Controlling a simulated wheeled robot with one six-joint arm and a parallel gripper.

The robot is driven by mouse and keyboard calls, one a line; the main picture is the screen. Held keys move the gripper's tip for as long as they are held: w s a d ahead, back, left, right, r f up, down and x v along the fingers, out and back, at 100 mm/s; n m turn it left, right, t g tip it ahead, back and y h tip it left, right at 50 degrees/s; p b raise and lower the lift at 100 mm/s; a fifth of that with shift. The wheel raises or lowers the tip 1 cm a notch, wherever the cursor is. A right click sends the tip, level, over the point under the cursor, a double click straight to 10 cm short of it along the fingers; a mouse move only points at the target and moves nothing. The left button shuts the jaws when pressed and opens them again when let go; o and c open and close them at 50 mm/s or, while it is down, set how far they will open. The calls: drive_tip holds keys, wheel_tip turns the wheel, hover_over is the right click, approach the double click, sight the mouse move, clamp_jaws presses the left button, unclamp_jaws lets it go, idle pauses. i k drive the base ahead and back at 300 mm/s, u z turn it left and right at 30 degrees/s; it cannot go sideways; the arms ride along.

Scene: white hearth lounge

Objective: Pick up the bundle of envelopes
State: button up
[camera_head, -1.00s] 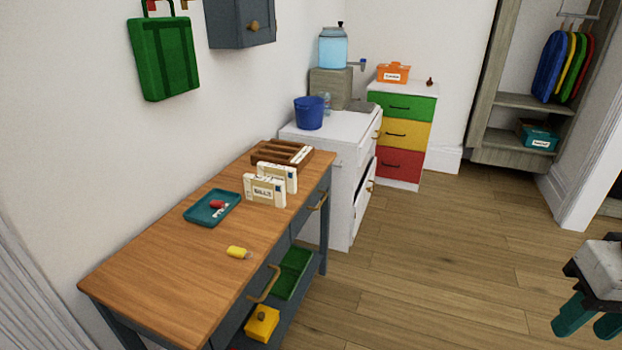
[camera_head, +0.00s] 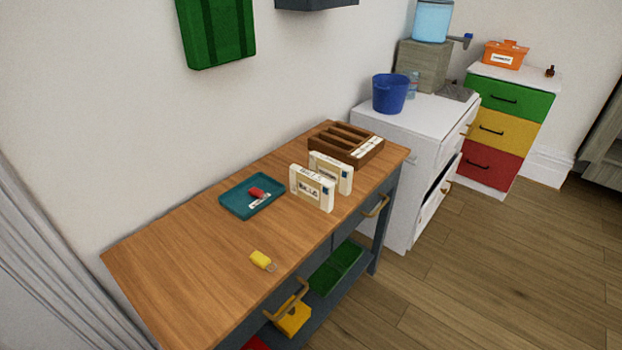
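Two cream envelope bundles stand upright on the wooden-topped table (camera_head: 195,255). The nearer bundle (camera_head: 312,188) has dark lettering on its front. The farther bundle (camera_head: 331,172) stands just behind it and is partly hidden by it. I cannot tell whether they touch. A brown slotted wooden sorter (camera_head: 345,140) sits behind them at the table's far end. My gripper is not in view now.
A teal tray (camera_head: 233,205) with a red item and a yellow item (camera_head: 261,260) lie on the table. A white cabinet (camera_head: 385,128) with a blue bucket (camera_head: 389,93) stands beyond. A drawer handle (camera_head: 287,299) juts from the table's front. Floor (camera_head: 450,280) at right is clear.

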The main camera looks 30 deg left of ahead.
sight(319, 192)
drive_tip(key=u, duration=0.65)
drive_tip(key=i, duration=0.8)
drive_tip(key=u, duration=0.85)
